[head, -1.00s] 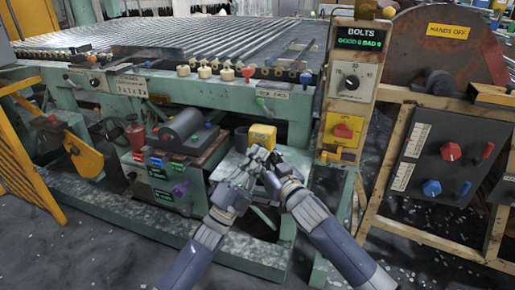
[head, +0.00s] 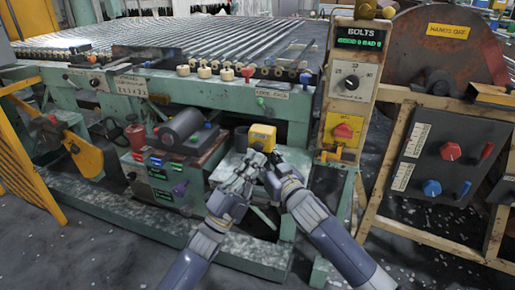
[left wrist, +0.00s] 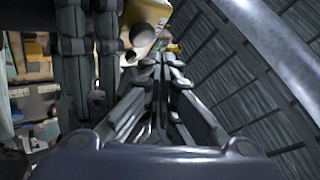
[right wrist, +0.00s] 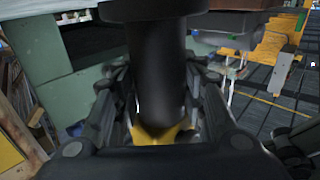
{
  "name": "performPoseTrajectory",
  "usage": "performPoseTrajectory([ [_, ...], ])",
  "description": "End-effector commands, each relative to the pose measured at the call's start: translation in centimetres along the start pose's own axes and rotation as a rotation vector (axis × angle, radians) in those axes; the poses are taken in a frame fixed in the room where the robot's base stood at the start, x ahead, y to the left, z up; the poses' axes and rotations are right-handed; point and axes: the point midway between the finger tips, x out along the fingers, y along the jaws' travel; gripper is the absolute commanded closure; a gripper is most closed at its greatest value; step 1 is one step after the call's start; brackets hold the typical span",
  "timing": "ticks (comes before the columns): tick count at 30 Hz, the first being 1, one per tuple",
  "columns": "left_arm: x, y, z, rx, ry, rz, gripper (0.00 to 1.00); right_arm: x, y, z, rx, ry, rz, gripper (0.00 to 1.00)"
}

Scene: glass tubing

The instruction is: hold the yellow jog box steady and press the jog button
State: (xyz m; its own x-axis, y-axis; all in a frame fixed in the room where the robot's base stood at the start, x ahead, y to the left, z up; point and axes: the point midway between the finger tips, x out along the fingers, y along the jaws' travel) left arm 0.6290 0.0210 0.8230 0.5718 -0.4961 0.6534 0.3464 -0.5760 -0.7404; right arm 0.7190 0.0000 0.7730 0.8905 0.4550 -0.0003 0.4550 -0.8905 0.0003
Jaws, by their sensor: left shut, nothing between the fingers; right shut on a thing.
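The yellow jog box (head: 263,134) stands at the white ledge under the roller table, in the middle of the head view. A dark round part shows on its front, probably the button; it also shows in the left wrist view (left wrist: 141,37). My right gripper (head: 267,164) is shut on the jog box; a black cylinder (right wrist: 156,70) and a yellow patch (right wrist: 156,135) lie between its fingers. Exactly which part it grips is hidden. My left gripper (head: 246,168) is shut and empty, just below and left of the box, beside the right gripper.
A green control unit (head: 165,185) with coloured switches is close on the left. A post with a dial and red knob (head: 342,131) stands on the right. The roller table (head: 200,40) overhangs behind. The floor in front (head: 110,255) is mostly clear.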

Motion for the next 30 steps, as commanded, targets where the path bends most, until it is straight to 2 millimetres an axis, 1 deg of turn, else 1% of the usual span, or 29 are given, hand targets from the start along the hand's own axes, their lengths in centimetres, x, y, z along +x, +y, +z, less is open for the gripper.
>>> performPoseTrajectory([
  [3, -1.0, -0.6, -0.6, 0.0, -0.001, 0.001, 1.0, 0.0, 0.0, 0.1, 0.0, -0.002, 0.0, 0.95],
  [12, -2.8, -2.0, -2.0, -0.001, -0.001, 0.0, 1.0, 0.0, 0.0, 0.1, 0.001, -0.002, 0.0, 0.95],
  [30, -3.0, -2.2, -2.2, 0.0, 0.0, 0.0, 1.0, 0.0, 0.0, 0.1, 0.001, -0.002, 0.0, 0.95],
])
